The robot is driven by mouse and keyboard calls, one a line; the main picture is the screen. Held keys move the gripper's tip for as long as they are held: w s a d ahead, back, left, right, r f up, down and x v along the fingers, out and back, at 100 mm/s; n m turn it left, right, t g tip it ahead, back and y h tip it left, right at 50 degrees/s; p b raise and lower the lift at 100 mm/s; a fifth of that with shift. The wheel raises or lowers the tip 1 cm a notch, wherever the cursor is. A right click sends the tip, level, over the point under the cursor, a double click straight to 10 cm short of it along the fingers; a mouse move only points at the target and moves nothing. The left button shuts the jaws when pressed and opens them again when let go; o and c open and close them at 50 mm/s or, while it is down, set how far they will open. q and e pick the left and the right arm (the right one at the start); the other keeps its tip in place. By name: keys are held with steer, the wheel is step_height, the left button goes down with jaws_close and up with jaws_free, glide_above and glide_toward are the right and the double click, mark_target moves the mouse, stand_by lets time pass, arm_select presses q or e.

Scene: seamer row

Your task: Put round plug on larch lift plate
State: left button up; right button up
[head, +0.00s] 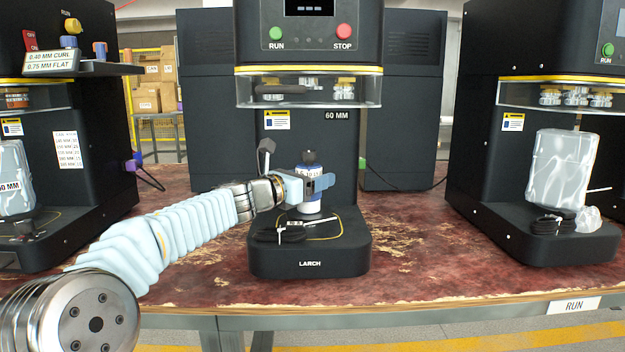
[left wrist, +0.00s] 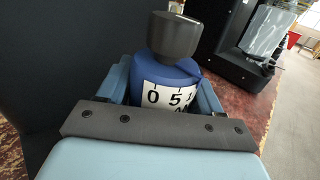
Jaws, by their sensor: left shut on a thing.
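The round plug (head: 309,172) looks like an upright blue and white cylinder with number marks and a dark knob on top. It stands in front of the LARCH machine's column. My left gripper (head: 311,187) reaches in from the left and is shut around its middle. In the left wrist view the plug (left wrist: 168,75) sits between the fingers, its knob and scale showing and its lower end hidden. The larch lift plate (head: 325,228), with a yellow line, lies directly below the plug on the LARCH base. I cannot tell whether the plug touches it. My right gripper is out of view.
A black coiled cable (head: 282,234) with a white tag lies on the LARCH base's front left. A clear guard (head: 310,93) hangs above the plug. A lever (head: 265,153) stands left of it. Similar machines flank it, the right one holding a wrapped block (head: 560,170).

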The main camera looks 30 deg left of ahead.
arm_select(q)
steer(key=o, duration=1.2)
steer(key=shift+c, duration=0.2)
steer(key=shift+s+r, duration=0.1)
steer(key=shift+r, duration=0.05)
steer(key=b+v, duration=0.1)
steer(key=v, duration=1)
steer(key=shift+s+a, duration=0.15)
steer(key=shift+s, duration=0.25)
